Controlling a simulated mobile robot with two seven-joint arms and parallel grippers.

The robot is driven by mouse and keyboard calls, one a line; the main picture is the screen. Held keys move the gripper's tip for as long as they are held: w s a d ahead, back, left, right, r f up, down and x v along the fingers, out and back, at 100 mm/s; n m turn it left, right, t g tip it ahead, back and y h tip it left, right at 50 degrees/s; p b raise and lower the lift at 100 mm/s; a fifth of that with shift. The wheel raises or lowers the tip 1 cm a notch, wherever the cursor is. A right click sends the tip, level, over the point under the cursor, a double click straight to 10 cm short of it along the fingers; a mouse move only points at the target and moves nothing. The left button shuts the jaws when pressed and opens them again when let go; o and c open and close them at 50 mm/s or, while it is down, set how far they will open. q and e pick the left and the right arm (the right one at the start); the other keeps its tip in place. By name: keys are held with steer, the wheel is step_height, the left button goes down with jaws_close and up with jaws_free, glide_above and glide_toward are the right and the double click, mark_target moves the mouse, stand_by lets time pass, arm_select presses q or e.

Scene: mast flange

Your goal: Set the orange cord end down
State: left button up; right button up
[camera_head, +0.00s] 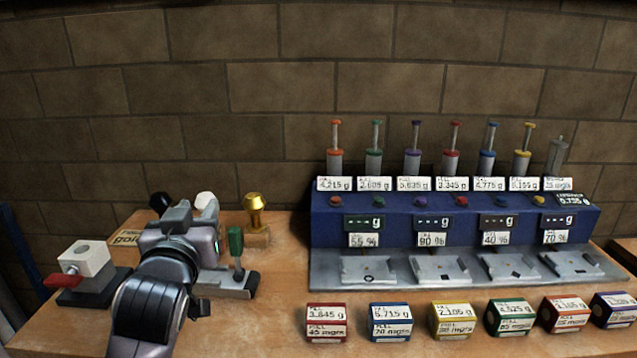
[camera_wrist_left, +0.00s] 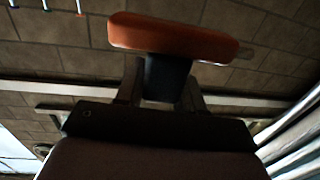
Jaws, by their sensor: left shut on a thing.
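My left gripper (camera_head: 183,212) is over the left part of the bench, and its arm comes in from the bottom. In the left wrist view its two fingers are shut on the dark neck of an orange-headed piece (camera_wrist_left: 175,38). The orange head is a long rounded bar lying across beyond the fingertips. I see no cord on it, so I cannot tell whether it is the orange cord end. In the head view the held piece is hidden by my gripper or cannot be made out. My right gripper is not in view.
A pale block with a red lever (camera_head: 62,280) stands left of my arm. A green-handled clamp (camera_head: 236,245) and a brass stamp (camera_head: 254,210) stand close on the right. A blue dispenser unit (camera_head: 330,232) fills the right, with several coloured boxes in front. A brick wall rises behind.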

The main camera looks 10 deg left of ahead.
arm_select(q)
steer(key=s+d+f+m+t+h, duration=0.1)
steer(key=s+d+f+m+h, duration=0.15)
steer(key=s+d+f, duration=0.4)
steer(key=s+d+f+m+h, duration=0.1)
steer(key=d+f+h, duration=0.2)
steer(key=f, duration=0.7)
steer(key=w+a+r+n+y, duration=0.1)
steer(key=w+a+r+y, duration=0.1)
steer(key=r, duration=0.6)
steer(key=w+a+r+n+g+y, duration=0.1)
steer(key=w+a+r+n+y, duration=0.1)
steer(key=w+a+r, duration=0.3)
step_height(320, 180, up, 4)
steer(key=shift+w+a+f+y, duration=0.25)
steer(key=shift+a+y, duration=0.5)
steer(key=shift+a, duration=0.5)
steer(key=shift+n, duration=0.25)
step_height(320, 180, down, 20)
steer(key=b, duration=0.4)
steer(key=shift+r, duration=0.2)
